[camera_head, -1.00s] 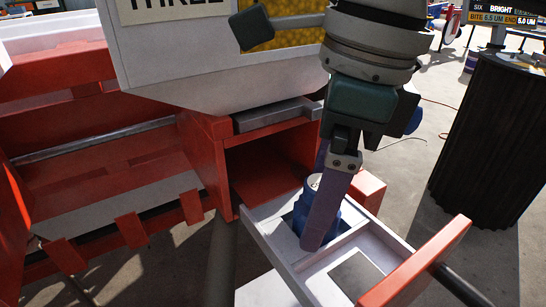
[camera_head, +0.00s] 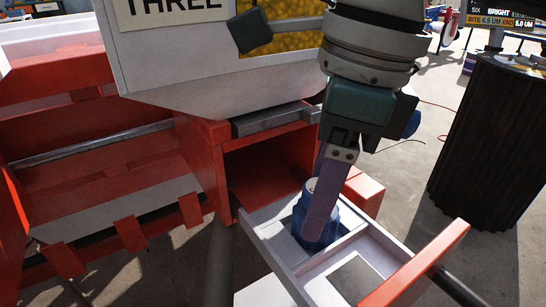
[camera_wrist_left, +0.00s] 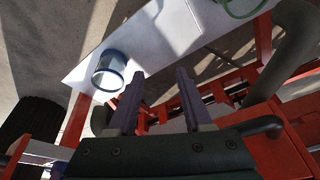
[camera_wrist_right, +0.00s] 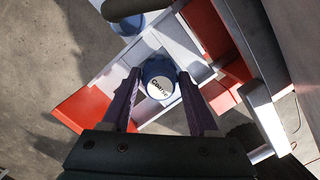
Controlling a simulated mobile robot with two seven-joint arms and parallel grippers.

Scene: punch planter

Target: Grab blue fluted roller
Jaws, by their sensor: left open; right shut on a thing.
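The blue fluted roller (camera_wrist_right: 160,74), with a pale lettered end cap, stands upright in a compartment of the white drawer tray (camera_head: 267,233). My right gripper (camera_wrist_right: 158,84) is shut on it from above, with one finger on each side. In the head view, the near finger of the right gripper (camera_head: 318,225) covers part of the roller (camera_head: 301,218). I cannot tell whether the roller's lower end touches the tray floor. My left gripper (camera_wrist_left: 160,90) is open and empty in the left wrist view. It is not in the head view.
The tray has a red front bar (camera_head: 418,265) and a grey square (camera_head: 354,279) in its near compartment. A red frame (camera_head: 205,170) stands behind it. A black ribbed bin (camera_head: 487,140) stands right. A blue-rimmed jar (camera_wrist_left: 109,71) sits beyond my left gripper.

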